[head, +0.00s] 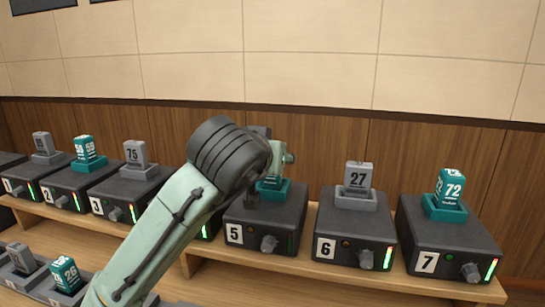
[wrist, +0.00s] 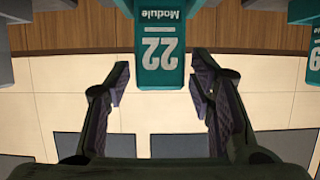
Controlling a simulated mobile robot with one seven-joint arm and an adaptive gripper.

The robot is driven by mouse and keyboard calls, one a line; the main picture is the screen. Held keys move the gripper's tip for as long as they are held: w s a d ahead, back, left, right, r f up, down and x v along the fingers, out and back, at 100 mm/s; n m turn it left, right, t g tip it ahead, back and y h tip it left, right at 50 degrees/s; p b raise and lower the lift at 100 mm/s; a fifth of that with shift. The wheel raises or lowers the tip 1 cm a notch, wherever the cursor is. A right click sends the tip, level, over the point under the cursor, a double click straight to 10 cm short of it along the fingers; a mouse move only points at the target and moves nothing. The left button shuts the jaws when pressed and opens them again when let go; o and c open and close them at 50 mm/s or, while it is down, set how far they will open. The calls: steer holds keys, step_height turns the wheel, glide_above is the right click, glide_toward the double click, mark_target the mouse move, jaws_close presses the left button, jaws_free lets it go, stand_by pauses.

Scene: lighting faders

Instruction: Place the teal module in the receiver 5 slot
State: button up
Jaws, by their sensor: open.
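A teal module marked 22 (wrist: 160,50) shows upside down in the wrist view, between and just beyond my open fingers. Its lower end is at a teal socket, cut off by the picture's edge, so full seating cannot be told. In the head view, the black receiver 5 (head: 265,222) has a teal socket (head: 284,190) on top, with part of a teal module showing there, mostly hidden by my arm. My gripper (wrist: 160,85) is open, with a visible gap at each side of the module. In the head view it is largely hidden behind my arm's wrist.
Receiver 6 (head: 353,238) holds grey module 27 (head: 358,176); receiver 7 (head: 450,245) holds teal module 72 (head: 451,184). Receivers 1 to 3 stand left with modules. A lower shelf at left holds teal module 26 (head: 66,273). Another teal module (wrist: 304,10) is at the wrist view's right.

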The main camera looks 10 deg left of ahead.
steer(key=v, duration=1.2)
steer(key=shift+b, duration=0.45)
steer(key=shift+r, duration=0.1)
steer(key=shift+c, duration=0.3)
stand_by(1.2)
